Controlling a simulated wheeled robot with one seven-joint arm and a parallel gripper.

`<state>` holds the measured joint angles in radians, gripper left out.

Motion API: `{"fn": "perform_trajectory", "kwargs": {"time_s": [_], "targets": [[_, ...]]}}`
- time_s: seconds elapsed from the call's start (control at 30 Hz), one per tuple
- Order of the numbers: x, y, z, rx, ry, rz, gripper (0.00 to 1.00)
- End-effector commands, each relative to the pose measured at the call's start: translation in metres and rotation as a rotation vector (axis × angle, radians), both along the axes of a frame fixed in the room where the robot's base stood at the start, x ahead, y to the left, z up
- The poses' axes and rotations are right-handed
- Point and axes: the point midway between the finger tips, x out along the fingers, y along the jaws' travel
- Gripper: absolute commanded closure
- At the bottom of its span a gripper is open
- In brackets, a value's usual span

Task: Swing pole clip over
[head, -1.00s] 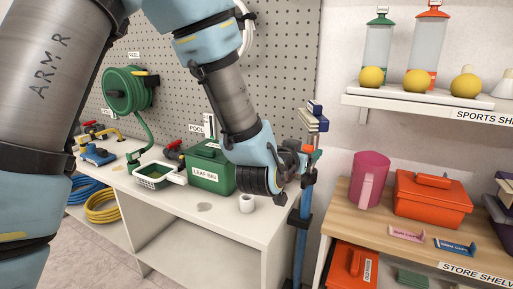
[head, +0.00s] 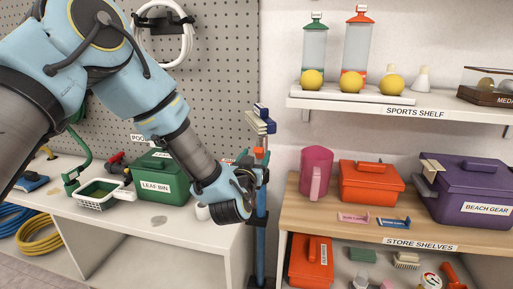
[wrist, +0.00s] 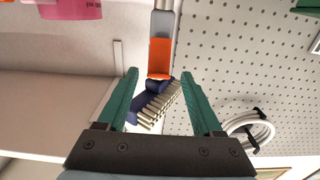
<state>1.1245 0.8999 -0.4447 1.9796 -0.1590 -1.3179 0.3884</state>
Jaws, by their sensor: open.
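An orange clip (head: 259,153) shows at the upper part of an upright blue pole (head: 260,232) between the white bench and the wooden shelves. In the wrist view the orange clip (wrist: 159,58) lies on a grey strip just beyond my fingertips. A dark blue brush head with pale bristles (head: 261,120) tops the pole; the brush (wrist: 158,105) also shows between my fingers in the wrist view. My gripper (wrist: 160,78) is open, its green fingers apart on either side of the brush in the picture, with nothing held. Whether they touch the clip cannot be told. My wrist hides part of the pole.
The green leaf bin (head: 160,177) and a white basket (head: 103,194) stand on the bench, left of my gripper. A pink jug (head: 316,170), an orange box (head: 370,181) and a purple box (head: 468,190) stand on the shelves at right. A white hose coil (wrist: 248,130) hangs on the pegboard.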

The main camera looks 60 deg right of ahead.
Motion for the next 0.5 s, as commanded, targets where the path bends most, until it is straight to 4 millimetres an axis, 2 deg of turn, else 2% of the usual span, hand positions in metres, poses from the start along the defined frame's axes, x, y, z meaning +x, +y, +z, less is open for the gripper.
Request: {"fn": "perform_trajectory", "kwargs": {"time_s": [0.2,0.5], "targets": [[0.006,-0.02,0.0,0.001,0.001,-0.001,0.32],[0.008,-0.024,0.0,0.001,0.0,-0.001,0.32]]}}
